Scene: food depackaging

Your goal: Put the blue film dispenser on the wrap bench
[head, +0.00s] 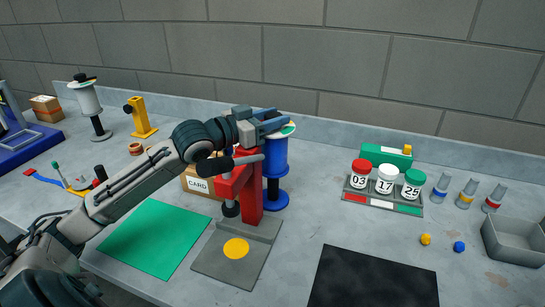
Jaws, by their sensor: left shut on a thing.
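The blue film dispenser (274,162) is an upright blue spool on a round base, behind the red press in the head view. My left gripper (277,121) is shut on its top end, where a pale and coloured disc shows. The red press hides part of its left side. I cannot tell whether its base touches the table. I cannot tell for certain which surface is the wrap bench. My right gripper is not in view.
The red press (250,193) stands close in front of the dispenser, with a card box (201,184) at its left. A green mat (157,238) and black mat (372,283) lie in front. A tray of capped jars (386,198) is at right.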

